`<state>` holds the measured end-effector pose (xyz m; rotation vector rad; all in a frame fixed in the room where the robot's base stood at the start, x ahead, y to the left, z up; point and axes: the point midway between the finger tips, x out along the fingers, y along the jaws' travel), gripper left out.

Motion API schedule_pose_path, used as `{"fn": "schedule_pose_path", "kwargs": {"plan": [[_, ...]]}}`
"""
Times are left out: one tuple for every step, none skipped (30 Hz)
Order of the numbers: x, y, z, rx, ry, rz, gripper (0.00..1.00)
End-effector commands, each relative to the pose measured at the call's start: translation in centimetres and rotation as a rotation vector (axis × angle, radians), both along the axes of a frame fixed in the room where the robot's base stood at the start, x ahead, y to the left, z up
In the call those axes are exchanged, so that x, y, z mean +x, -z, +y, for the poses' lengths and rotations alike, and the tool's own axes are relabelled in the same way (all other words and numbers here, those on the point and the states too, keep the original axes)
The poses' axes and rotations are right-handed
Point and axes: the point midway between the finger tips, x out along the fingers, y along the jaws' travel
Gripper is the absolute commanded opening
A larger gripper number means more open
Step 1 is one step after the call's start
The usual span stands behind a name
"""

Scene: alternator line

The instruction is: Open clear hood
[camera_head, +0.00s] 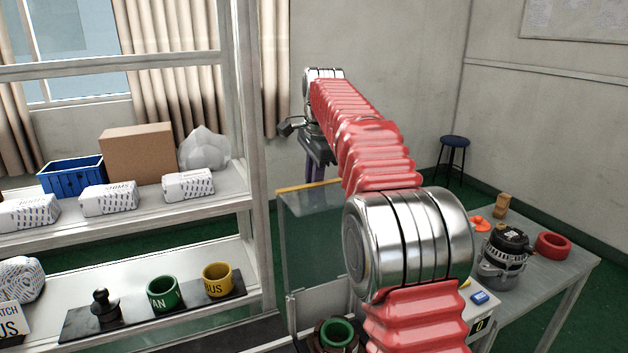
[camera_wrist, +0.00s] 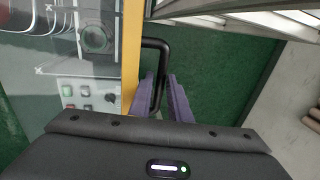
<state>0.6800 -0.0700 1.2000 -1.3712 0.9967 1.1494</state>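The clear hood (camera_head: 322,240) is a see-through panel that stands roughly upright behind my arm in the head view, with its yellow edge strip (camera_head: 300,187) on top. In the wrist view the hood (camera_wrist: 60,95) fills the left side, and its yellow strip (camera_wrist: 131,50) runs beside a black bar handle (camera_wrist: 155,43). My gripper (camera_wrist: 164,102) has its purple fingers on both sides of the handle bar, and they look closed on it. In the head view my gripper (camera_head: 316,172) is small, beside the yellow strip, and the handle is hidden.
A shelf rack (camera_head: 262,150) stands close on the left, with boxes and green and yellow cups. Below the hood are a green ring (camera_head: 337,333) and a control box, partly behind my arm. A table (camera_head: 570,265) on the right holds an alternator (camera_head: 503,258) and a red ring (camera_head: 553,245).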

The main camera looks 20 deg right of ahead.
Motion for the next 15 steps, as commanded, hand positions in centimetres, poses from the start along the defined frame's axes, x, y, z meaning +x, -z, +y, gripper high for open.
{"fn": "schedule_pose_path", "kwargs": {"plan": [[0.0, -0.1, 0.0, 0.0, 0.0, 0.0, 0.17], [0.0, -0.2, 0.0, 0.0, 0.0, 0.0, 0.17], [0.0, -0.4, 0.0, 0.0, 0.0, -0.001, 0.17], [-0.1, -0.7, 0.0, 0.0, 0.0, -0.002, 0.17], [-0.1, -0.9, 0.0, -0.001, 0.0, -0.002, 0.17], [-0.2, -1.2, 0.0, 0.0, 0.0, -0.001, 0.17], [-0.2, -1.6, 0.0, 0.0, -0.001, -0.001, 0.17], [-0.3, -1.9, 0.0, -0.001, -0.001, -0.002, 0.17], [-0.4, -2.4, 0.0, 0.0, -0.001, -0.002, 0.17], [-0.5, -2.8, -0.1, -0.001, -0.001, -0.002, 0.17], [-0.5, -3.2, -0.1, -0.001, -0.001, -0.002, 0.17], [-0.6, -3.7, -0.1, 0.0, -0.001, -0.001, 0.17], [-0.7, -4.0, -0.1, -0.001, -0.001, -0.003, 0.17], [-0.8, -4.4, -0.1, 0.0, -0.001, -0.002, 0.17], [-0.9, -4.9, -0.1, -0.001, -0.001, -0.002, 0.17]]}}
